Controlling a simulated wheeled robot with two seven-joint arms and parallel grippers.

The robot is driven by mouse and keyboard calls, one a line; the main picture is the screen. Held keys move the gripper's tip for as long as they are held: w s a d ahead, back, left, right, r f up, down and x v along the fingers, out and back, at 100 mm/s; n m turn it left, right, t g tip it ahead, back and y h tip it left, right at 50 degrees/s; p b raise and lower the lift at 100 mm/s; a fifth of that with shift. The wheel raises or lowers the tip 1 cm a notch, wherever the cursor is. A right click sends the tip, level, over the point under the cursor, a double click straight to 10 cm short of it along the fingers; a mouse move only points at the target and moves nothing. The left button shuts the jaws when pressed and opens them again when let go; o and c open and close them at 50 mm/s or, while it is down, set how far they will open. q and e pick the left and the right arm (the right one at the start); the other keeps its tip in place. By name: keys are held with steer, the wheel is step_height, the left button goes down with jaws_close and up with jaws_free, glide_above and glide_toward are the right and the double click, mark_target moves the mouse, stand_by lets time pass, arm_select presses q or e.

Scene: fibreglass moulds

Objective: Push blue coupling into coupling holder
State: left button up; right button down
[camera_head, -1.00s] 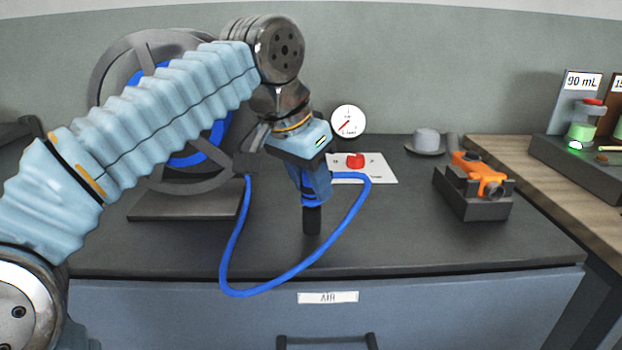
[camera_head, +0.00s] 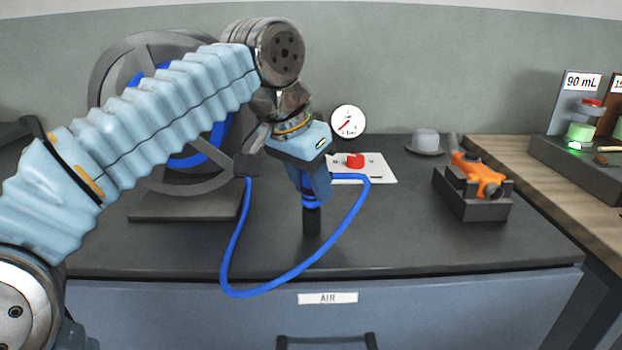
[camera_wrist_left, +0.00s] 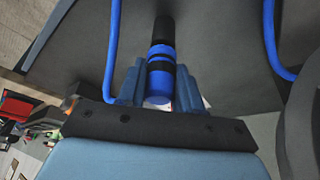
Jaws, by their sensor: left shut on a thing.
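The blue coupling (camera_head: 311,202) is held upright in my left gripper (camera_head: 312,188), with part of it hidden by the fingers. The coupling, blue with a dark band, also shows between the fingers in the left wrist view (camera_wrist_left: 160,80). The coupling holder, a black upright post (camera_head: 311,222), stands on the bench right below, lined up with the coupling. It shows beyond the coupling in the left wrist view (camera_wrist_left: 163,30). The two appear to touch; how deep the coupling sits I cannot tell. My right gripper is not in view.
A blue hose (camera_head: 290,282) loops over the bench's front edge. A hose reel (camera_head: 108,88) stands behind my left arm. A panel with a red knob (camera_head: 355,160) and a gauge (camera_head: 348,121) are behind the gripper. An orange tool (camera_head: 478,178) rests in a grey cradle (camera_head: 470,205) at right.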

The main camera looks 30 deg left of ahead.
arm_select(q)
steer(key=shift+f+b, duration=0.5)
steer(key=shift+f, duration=0.15)
steer(key=o, duration=1.1)
steer(key=shift+o, duration=0.2)
steer(key=p+v, duration=0.3)
steer(key=v, duration=1)
steer(key=shift+s+r, duration=0.2)
steer(key=shift+r, duration=0.15)
